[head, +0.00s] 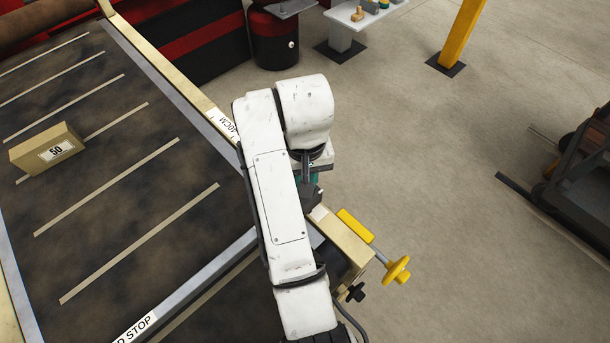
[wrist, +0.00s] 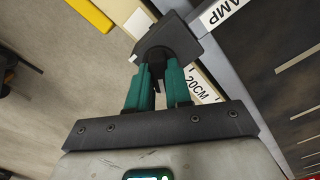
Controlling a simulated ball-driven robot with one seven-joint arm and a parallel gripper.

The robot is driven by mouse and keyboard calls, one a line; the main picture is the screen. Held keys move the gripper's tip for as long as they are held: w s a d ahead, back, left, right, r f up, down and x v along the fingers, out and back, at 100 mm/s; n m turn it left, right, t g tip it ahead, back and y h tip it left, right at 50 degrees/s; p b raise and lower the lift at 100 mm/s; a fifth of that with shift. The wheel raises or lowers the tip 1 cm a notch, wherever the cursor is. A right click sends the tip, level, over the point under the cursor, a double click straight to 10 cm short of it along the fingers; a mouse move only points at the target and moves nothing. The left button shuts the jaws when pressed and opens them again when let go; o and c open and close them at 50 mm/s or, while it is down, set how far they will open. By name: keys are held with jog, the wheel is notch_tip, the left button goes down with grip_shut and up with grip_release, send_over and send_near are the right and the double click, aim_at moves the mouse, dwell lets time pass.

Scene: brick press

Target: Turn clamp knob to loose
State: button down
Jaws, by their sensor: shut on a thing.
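My gripper (wrist: 158,72) has two teal fingers, shut on a small dark knob (wrist: 156,56) at a dark grey block (wrist: 180,38). A white label (wrist: 222,10) ending in "AMP" lies beside the block in the wrist view, so this looks like the clamp knob. The fingertips partly cover the knob, and I cannot read its setting. In the head view my gripper (head: 308,178) is mostly hidden under my white arm. The dark block (head: 313,194) shows just below it, at the right edge of the bed.
A dark bed with pale stripes carries a tan block (head: 45,148) marked 50. A yellow handwheel (head: 397,270) on a rod and a black star knob (head: 355,292) stick out at the near corner. Grey floor lies open to the right, with a dark cart (head: 585,165) at the edge.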

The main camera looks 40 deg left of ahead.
jog(key=n, duration=0.6)
jog(key=shift+n, duration=0.4)
dwell(0.3)
jog(key=c, duration=1)
grip_release()
jog(key=shift+c, duration=0.2)
